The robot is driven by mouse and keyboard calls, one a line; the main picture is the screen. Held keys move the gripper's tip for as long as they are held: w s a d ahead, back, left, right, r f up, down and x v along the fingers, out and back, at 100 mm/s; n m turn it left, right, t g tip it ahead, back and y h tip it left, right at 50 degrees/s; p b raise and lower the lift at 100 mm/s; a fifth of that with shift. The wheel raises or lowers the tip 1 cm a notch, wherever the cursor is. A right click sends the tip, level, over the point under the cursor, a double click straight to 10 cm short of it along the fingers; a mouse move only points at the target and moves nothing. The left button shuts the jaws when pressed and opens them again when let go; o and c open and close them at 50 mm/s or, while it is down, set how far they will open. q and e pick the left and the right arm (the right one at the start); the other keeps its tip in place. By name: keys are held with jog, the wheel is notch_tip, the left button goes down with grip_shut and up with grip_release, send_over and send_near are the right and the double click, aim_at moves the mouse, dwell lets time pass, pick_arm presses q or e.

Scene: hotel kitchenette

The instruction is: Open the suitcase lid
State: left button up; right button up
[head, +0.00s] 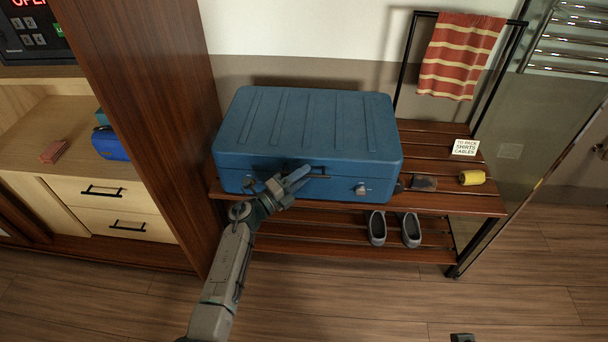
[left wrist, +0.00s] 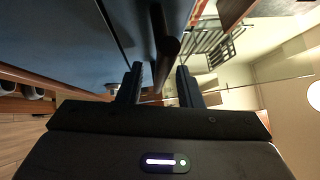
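The blue suitcase (head: 310,125) lies flat on the slatted rack with its lid shut. Its front has a dark handle (head: 318,169) in the middle and a latch (head: 361,189) at the right; the left latch is partly hidden by my gripper. My left gripper (head: 296,177) is at the suitcase front, by the left part of the handle. In the left wrist view its two fingers (left wrist: 160,85) stand apart, with the dark handle bar (left wrist: 166,45) between and beyond them. I cannot tell whether they touch it. A small dark piece at the bottom edge may be my right gripper (head: 462,338).
The wooden rack (head: 450,203) also holds a small sign (head: 465,147), a yellow roll (head: 472,178) and a dark item (head: 424,183). Grey shoes (head: 411,229) stand on its lower shelf. A tall wooden panel (head: 150,110) rises left of the suitcase. The floor in front is clear.

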pick_arm(q)
jog(key=shift+w+d, duration=0.3)
jog(key=shift+d, duration=0.05)
jog(key=shift+c, duration=0.3)
grip_shut()
jog(key=shift+r, duration=0.1)
